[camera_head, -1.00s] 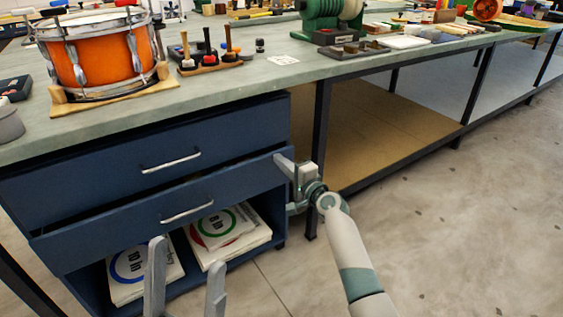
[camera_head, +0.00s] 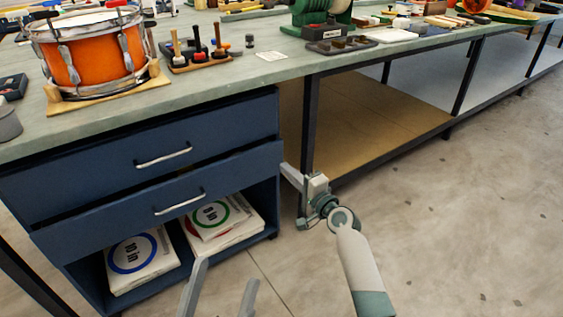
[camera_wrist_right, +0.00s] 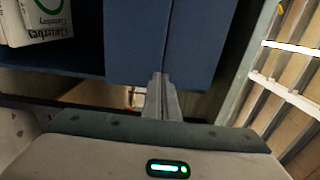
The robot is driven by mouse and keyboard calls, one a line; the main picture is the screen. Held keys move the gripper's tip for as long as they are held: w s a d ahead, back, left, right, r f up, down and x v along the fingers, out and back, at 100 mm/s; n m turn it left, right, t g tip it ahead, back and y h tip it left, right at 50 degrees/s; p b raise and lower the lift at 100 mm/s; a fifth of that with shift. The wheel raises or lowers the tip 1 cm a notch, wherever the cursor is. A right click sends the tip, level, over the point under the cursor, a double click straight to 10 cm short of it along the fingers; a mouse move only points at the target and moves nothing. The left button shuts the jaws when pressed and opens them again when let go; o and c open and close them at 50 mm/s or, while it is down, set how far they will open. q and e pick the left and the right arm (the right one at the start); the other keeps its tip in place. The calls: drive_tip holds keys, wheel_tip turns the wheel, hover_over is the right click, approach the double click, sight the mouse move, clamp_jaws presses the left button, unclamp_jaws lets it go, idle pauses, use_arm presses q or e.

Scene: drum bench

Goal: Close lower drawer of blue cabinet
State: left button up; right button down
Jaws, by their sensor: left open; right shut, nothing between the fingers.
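The blue cabinet (camera_head: 90,275) stands under the bench at the left in the head view. Its lower drawer (camera_head: 110,222) has a silver handle (camera_head: 180,202) and its front stands slightly proud, with a dark gap above it. The upper drawer (camera_head: 95,165) sits above. My right gripper (camera_head: 285,168) is shut and empty, its tips at the right end of the lower drawer's front. In the right wrist view its fingers (camera_wrist_right: 158,80) overlap a blue panel (camera_wrist_right: 150,45); contact is unclear. My left gripper (camera_head: 226,270) is open and empty, low in front of the cabinet.
Boxes with printed circles (camera_head: 140,262) lie in the open space below the drawers. A black bench leg (camera_head: 309,135) stands right of the cabinet, beside a wooden shelf (camera_head: 365,115). An orange drum (camera_head: 85,62) is on the benchtop. The floor at right is clear.

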use_arm(q)
drive_tip(key=shift+s+d+f+g, duration=0.1)
drive_tip(key=shift+d+f+g, duration=0.25)
drive_tip(key=shift+f, duration=0.1)
drive_tip(key=shift+d+f+g, duration=0.2)
drive_tip(key=shift+f+g, duration=0.15)
drive_tip(key=shift+f, duration=0.1)
use_arm(e)
drive_tip(key=v, duration=0.3)
drive_tip(key=shift+s+d, duration=0.2)
drive_tip(key=shift+s, duration=0.1)
use_arm(q)
drive_tip(key=shift+c, duration=0.7)
